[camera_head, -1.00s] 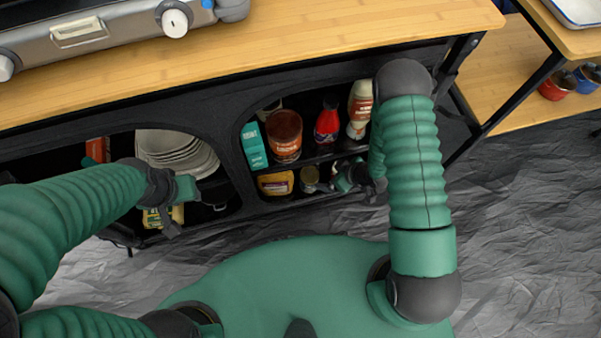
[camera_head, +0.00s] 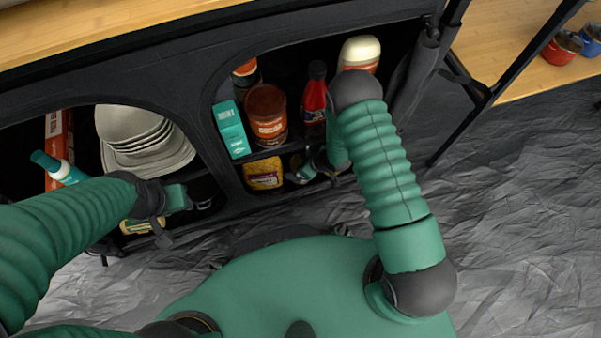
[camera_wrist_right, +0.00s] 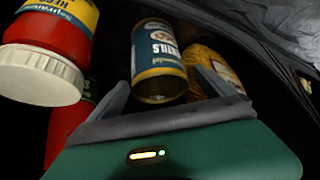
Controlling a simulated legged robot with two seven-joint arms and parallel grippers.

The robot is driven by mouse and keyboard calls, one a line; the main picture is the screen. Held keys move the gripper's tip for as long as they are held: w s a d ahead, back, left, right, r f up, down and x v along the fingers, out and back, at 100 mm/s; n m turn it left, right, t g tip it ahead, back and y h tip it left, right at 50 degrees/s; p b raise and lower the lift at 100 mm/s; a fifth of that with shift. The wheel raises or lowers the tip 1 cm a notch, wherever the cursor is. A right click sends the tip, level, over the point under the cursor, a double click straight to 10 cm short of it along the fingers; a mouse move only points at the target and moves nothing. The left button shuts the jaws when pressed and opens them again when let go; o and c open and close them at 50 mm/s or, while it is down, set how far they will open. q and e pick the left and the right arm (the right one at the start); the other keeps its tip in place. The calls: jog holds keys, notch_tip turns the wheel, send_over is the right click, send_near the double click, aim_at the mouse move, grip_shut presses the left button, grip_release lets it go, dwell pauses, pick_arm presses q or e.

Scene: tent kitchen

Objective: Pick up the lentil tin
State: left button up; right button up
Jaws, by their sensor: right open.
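The lentil tin (camera_wrist_right: 158,58), with a blue and cream label reading "…NTILS", shows in the right wrist view between and just beyond the fingertips of my right gripper (camera_wrist_right: 167,90). These fingers are apart, one on each side of the tin; I cannot tell whether they touch it. In the head view my right gripper (camera_head: 306,165) reaches into the lower shelf of the right cabinet opening and largely hides the tin.
A yellow package (camera_head: 264,173) stands close beside the tin. Above are a teal carton (camera_head: 231,130), a brown-red jar (camera_head: 266,113) and a red bottle (camera_head: 314,102). The black cabinet frame (camera_head: 208,150) divides the openings.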

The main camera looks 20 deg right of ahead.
jog(key=shift+r, duration=0.15)
grip_shut()
dwell(0.4)
